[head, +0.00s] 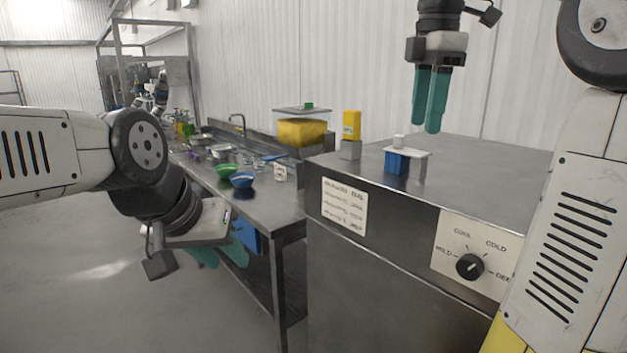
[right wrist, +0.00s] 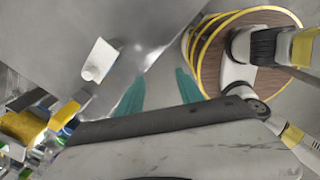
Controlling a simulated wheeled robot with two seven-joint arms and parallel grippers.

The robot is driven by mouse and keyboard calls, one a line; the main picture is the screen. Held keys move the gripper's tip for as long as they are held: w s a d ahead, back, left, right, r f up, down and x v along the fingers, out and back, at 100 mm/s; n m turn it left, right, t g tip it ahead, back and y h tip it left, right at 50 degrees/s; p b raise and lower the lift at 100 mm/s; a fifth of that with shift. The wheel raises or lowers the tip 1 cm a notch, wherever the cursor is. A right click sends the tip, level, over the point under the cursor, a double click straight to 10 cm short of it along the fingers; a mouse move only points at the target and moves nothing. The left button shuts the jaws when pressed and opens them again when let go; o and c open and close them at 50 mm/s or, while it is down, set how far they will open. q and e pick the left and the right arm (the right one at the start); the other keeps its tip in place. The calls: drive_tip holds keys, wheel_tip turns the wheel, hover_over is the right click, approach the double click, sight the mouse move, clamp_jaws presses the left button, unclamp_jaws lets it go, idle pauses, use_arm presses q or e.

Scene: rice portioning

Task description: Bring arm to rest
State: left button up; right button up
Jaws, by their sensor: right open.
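My left gripper (head: 222,254) is low at the left, beside the front of the steel table (head: 250,200). Its teal fingers are partly hidden behind its own wrist and palm, so I cannot see whether they are apart.
A white plate on a blue block (head: 396,163) and a yellow box on a grey stand (head: 351,126) are on the cabinet. A yellow-filled clear container (head: 301,132), a green bowl (head: 226,170) and a blue bowl (head: 241,180) are on the table. The floor at left is clear.

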drive_tip(key=s+a+f+m+t, duration=0.1)
drive_tip(key=s+f+m, duration=0.2)
drive_tip(key=f+m, duration=0.3)
drive_tip(key=s+a+f+m+t+y, duration=0.1)
drive_tip(key=s+a+f+m+t, duration=0.1)
drive_tip(key=s+f+m, duration=0.2)
drive_tip(key=s+a+f+m+t+y, duration=0.1)
drive_tip(key=s+f+m, duration=0.3)
drive_tip(key=f+m, duration=0.4)
wheel_tip(320, 180, down, 3)
drive_tip(key=shift+a+r+t, duration=0.1)
drive_tip(key=shift+a+t, duration=0.45)
drive_tip(key=shift+t, duration=0.15)
drive_tip(key=shift+s, duration=0.1)
